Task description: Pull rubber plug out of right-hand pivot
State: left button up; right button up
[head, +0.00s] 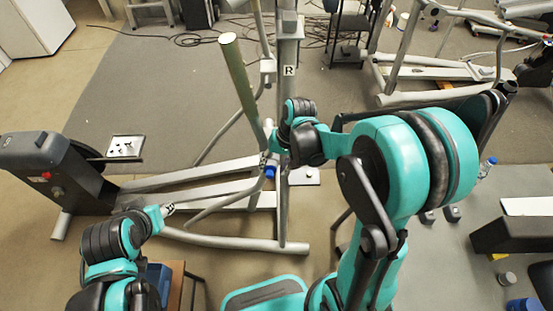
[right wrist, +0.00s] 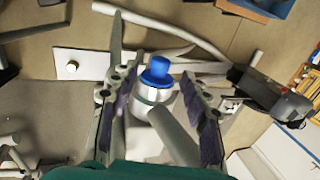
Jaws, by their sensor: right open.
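The blue rubber plug (head: 270,171) shows low beside the upright post in the head view. In the right wrist view the plug (right wrist: 156,72) sits in the end of the grey pivot (right wrist: 146,105), with its blue knob sticking out. My right gripper (head: 269,148) is at the pivot. In the right wrist view its open fingers (right wrist: 156,88) stand on either side of the pivot and plug, with gaps visible. My left gripper (head: 167,209) is at the lower left, away from the plug; its opening is too small to judge.
The elliptical's upright post (head: 289,80), marked R, stands beside my right gripper. A slanted grey handle bar (head: 241,85) rises next to it. The flywheel housing (head: 45,165) is at the left. A blue bin (head: 158,280) is near my left arm. Open floor lies behind the frame.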

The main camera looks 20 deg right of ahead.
aim_at(271, 172)
jog(key=shift+x, duration=1.75)
jog(key=shift+w, duration=0.1)
grip_shut()
